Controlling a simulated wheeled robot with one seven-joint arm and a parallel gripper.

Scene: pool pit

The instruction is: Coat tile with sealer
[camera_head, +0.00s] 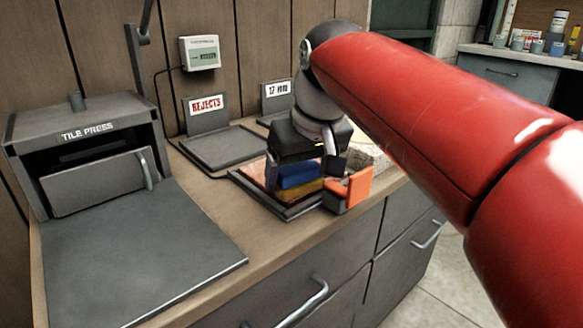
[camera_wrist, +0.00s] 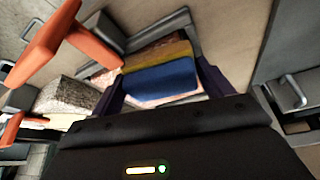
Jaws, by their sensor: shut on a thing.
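My gripper (camera_head: 298,175) is shut on a block with a blue back (camera_head: 300,172) and a yellow lower layer (camera_head: 308,190), which looks like a sponge applicator. The blue back also shows between my fingers in the wrist view (camera_wrist: 160,78), with a yellow strip (camera_wrist: 156,55) along one side. Beneath it is a pinkish, mottled tile (camera_head: 256,172) in a dark tray (camera_head: 262,199). The block covers most of the tile and appears to be on or just above it. I cannot tell whether they touch. Any sealer is not distinguishable.
An orange-sided holder (camera_head: 352,187) stands close to the tray's right corner. A speckled stone-like piece (camera_wrist: 66,92) is beside it. A tile press (camera_head: 90,155) stands left, and a REJECTS tray (camera_head: 222,148) behind. The counter between press and tray is clear.

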